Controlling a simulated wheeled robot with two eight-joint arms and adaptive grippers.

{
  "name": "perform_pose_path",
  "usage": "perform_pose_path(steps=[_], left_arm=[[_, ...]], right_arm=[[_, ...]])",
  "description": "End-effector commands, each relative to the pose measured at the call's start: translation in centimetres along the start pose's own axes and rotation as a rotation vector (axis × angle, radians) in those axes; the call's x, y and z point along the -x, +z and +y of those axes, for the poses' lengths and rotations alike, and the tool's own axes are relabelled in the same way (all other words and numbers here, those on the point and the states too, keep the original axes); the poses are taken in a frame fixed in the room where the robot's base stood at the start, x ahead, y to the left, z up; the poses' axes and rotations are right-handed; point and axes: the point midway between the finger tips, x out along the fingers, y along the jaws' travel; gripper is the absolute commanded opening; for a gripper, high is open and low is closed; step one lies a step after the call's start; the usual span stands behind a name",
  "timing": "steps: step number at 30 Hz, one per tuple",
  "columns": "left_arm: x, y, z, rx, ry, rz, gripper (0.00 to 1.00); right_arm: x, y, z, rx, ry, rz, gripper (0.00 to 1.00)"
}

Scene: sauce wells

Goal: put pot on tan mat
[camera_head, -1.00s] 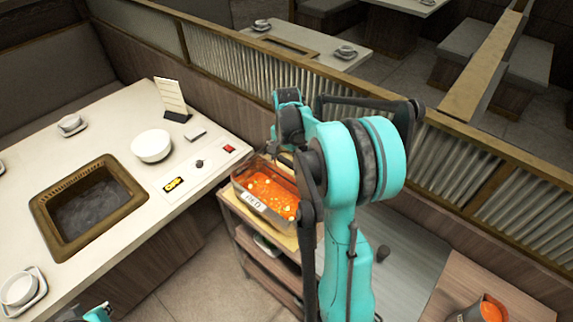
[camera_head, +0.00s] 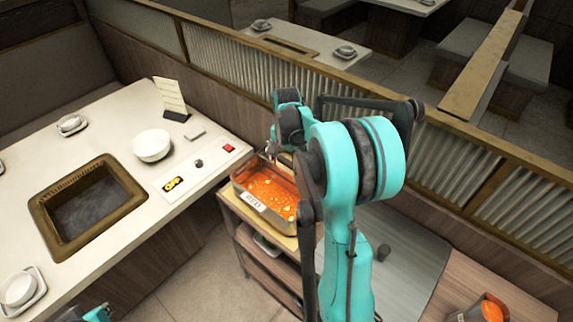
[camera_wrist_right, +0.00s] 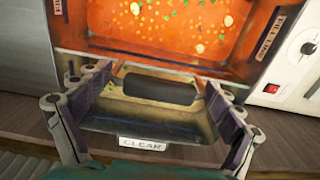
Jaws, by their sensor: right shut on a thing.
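The pot (camera_head: 274,214) is a rectangular vessel of orange-red broth with floating bits, on a cart beside the table. A tan surface (camera_head: 229,201), which may be the tan mat, shows under and beside it. My right gripper (camera_head: 285,157) is at the pot's far end, partly hidden by my arm. In the right wrist view, the right gripper (camera_wrist_right: 157,90) has its fingers on both sides of a dark handle (camera_wrist_right: 160,89) at the pot's end. A label reading CLEAR sits below it. Only a bit of my left gripper (camera_head: 72,314) shows at the bottom left edge.
The table (camera_head: 100,140) at left has a square sunken well (camera_head: 95,212) with a brown frame, a white bowl (camera_head: 152,145), a control strip and a menu stand. A partition runs behind the cart. A container of orange stuff (camera_head: 487,310) stands at bottom right.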

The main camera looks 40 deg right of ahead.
Motion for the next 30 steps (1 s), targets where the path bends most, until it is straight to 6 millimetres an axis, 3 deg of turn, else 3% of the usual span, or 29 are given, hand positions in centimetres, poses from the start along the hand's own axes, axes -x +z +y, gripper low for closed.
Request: perform_pose_path(steps=[6, 7, 8, 30], left_arm=[[-0.03, 0.02, 0.00, 0.000, 0.000, 0.000, 0.00], [-0.03, 0.02, 0.00, 0.000, 0.000, 0.000, 0.00], [-0.03, 0.02, 0.00, 0.000, 0.000, 0.000, 0.00], [0.01, 0.00, 0.00, 0.000, 0.000, 0.000, 0.00]], right_arm=[[-0.13, 0.09, 0.07, 0.000, 0.001, -0.002, 0.58], [-0.14, 0.09, 0.07, 0.000, 0.001, -0.002, 0.95], [-0.15, 0.10, 0.07, 0.000, 0.001, -0.002, 1.00], [-0.08, 0.05, 0.04, 0.000, 0.001, -0.001, 1.00]])
